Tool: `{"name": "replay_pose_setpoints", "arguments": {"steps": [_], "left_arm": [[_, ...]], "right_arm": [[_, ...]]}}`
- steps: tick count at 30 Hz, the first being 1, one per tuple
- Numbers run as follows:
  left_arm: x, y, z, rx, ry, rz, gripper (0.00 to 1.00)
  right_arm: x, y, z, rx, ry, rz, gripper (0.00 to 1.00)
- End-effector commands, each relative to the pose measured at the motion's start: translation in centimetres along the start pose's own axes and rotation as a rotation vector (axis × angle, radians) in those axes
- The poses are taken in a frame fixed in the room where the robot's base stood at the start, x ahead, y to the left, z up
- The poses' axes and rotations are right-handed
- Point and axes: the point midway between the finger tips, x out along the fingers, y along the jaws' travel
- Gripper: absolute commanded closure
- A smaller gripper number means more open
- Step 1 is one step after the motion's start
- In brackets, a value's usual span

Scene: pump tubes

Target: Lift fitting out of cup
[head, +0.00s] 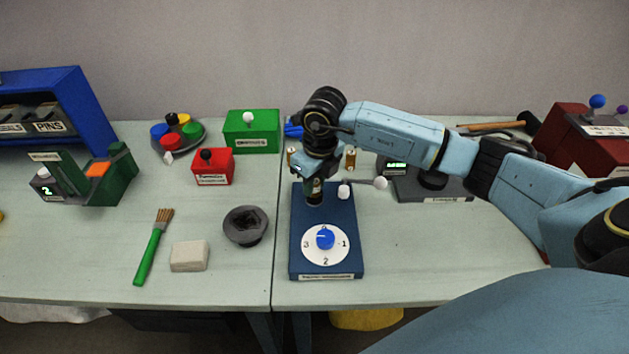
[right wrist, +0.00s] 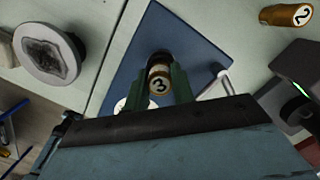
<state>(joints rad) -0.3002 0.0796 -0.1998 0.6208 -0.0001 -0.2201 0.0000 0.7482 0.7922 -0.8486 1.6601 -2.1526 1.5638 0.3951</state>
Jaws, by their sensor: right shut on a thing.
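My right gripper (head: 314,184) points down over the back part of a blue box with a numbered dial (head: 297,250). In the right wrist view its two green fingers (right wrist: 161,84) are shut on a brass fitting marked 3 (right wrist: 159,84). A dark round opening or socket (right wrist: 160,57) shows just beyond the fitting on the blue box; I cannot tell whether the fitting's lower end is still inside it. A dark grey cup-like piece (head: 246,225) stands on the table left of the blue box, apart from the gripper. My left gripper is not in view.
A white-knobbed lever (head: 362,187) sits close to the gripper's right. Another brass fitting (head: 350,157) stands behind; one marked 2 (right wrist: 287,15) shows in the wrist view. A green brush (head: 150,255) and pale block (head: 189,255) lie left. The right front table is clear.

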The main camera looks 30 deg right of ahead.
Motion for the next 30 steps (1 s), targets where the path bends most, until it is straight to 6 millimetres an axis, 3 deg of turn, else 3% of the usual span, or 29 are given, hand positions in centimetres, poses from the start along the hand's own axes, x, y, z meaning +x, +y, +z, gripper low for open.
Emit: {"name": "replay_pose_setpoints", "arguments": {"steps": [30], "left_arm": [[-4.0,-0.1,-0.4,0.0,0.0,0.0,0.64]], "right_arm": [[-6.0,0.0,0.8,0.0,-0.002,0.0,0.98]]}}
